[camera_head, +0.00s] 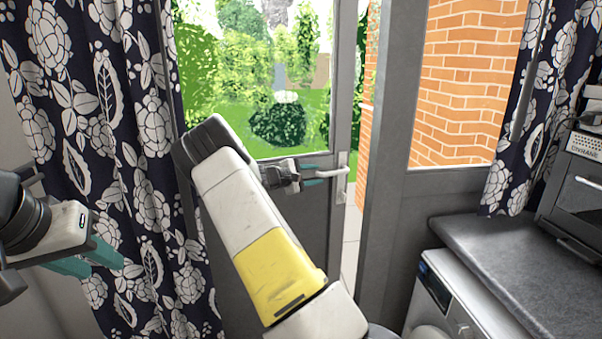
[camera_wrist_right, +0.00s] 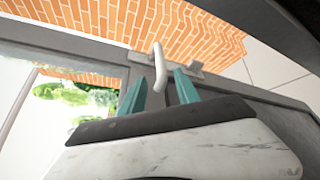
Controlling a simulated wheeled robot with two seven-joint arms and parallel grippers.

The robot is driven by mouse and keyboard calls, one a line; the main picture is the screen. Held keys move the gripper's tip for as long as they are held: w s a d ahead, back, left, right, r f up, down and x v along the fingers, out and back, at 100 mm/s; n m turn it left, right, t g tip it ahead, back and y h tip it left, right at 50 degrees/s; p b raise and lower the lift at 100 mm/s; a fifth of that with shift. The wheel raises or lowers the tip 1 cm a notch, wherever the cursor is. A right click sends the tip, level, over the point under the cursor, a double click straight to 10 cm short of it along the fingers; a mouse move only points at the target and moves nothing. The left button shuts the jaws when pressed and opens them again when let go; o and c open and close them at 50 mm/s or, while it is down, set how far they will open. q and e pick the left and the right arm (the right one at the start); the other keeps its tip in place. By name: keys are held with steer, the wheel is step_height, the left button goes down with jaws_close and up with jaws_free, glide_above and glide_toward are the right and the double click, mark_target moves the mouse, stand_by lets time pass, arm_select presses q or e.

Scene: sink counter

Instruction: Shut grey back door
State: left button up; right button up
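The grey back door (camera_head: 300,220), with a large glass pane, stands ajar. A gap showing pale ground lies between its right edge and the grey frame (camera_head: 384,210). The light lever handle (camera_head: 342,185) is on the door's right edge. My right gripper (camera_head: 328,174) is at the handle with its teal fingers apart. In the right wrist view the handle (camera_wrist_right: 158,68) shows between and just beyond the fingertips (camera_wrist_right: 158,80); I cannot tell whether they touch it. My left gripper (camera_head: 112,262) is at the far left, away from the door, fingers apart and empty.
A dark floral curtain (camera_head: 115,150) hangs left of the door, another (camera_head: 520,140) at right. A grey worktop (camera_head: 520,265) over a white appliance (camera_head: 445,300) stands right of the frame, with a dark oven (camera_head: 580,200) on it. A brick wall (camera_head: 465,80) is outside.

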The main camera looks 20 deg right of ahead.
mark_target(323, 174)
steer(key=x, duration=0.7)
steer(key=shift+s+d, duration=0.15)
steer(key=shift+s, duration=0.05)
steer(key=shift+c, duration=0.5)
jaws_close()
steer(key=shift+f, duration=0.1)
stand_by(0.6)
